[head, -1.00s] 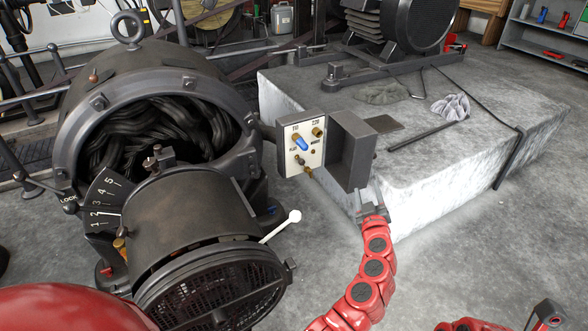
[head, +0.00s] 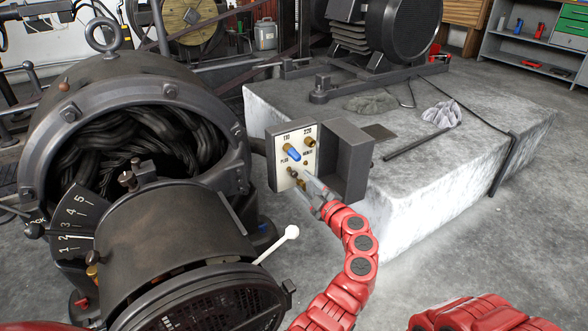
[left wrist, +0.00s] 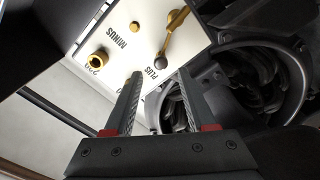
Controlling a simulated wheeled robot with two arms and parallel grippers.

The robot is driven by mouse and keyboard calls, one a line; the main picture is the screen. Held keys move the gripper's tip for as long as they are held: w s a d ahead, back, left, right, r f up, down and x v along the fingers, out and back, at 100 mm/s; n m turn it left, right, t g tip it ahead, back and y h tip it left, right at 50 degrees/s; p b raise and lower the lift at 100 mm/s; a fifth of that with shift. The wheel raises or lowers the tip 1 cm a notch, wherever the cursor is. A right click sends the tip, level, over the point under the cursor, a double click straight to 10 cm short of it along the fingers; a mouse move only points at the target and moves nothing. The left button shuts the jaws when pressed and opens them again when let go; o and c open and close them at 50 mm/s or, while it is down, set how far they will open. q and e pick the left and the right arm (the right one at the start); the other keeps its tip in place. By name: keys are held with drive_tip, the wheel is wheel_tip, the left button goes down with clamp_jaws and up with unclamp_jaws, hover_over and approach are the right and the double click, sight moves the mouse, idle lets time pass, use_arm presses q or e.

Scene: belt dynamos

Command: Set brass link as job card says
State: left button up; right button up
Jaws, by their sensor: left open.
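The white panel (head: 279,182), in a dark box, carries the marks 110, 220, PLUS and MINUS. A blue-handled piece (head: 292,153) sits by 110, and a brass post (head: 310,142) by 220. A brass strip, seemingly the brass link (left wrist: 177,20), runs from a dark knob near PLUS; its far end is unclear. My left gripper (head: 309,184) is open and empty at the panel's lower right. In the left wrist view its fingers (left wrist: 160,80) point at the panel and hide most of the 110 area. My right gripper is out of view, and no job card is readable.
A dynamo (head: 150,225) with a numbered scale (head: 68,228) and a white-knobbed lever (head: 290,233) stands left of the panel. A concrete block (head: 440,175) with a motor stands behind.

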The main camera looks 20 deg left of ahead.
sight(296, 176)
use_arm(q)
drive_tip(key=shift+x, duration=3.05)
drive_tip(key=shift+f, duration=0.1)
clamp_jaws()
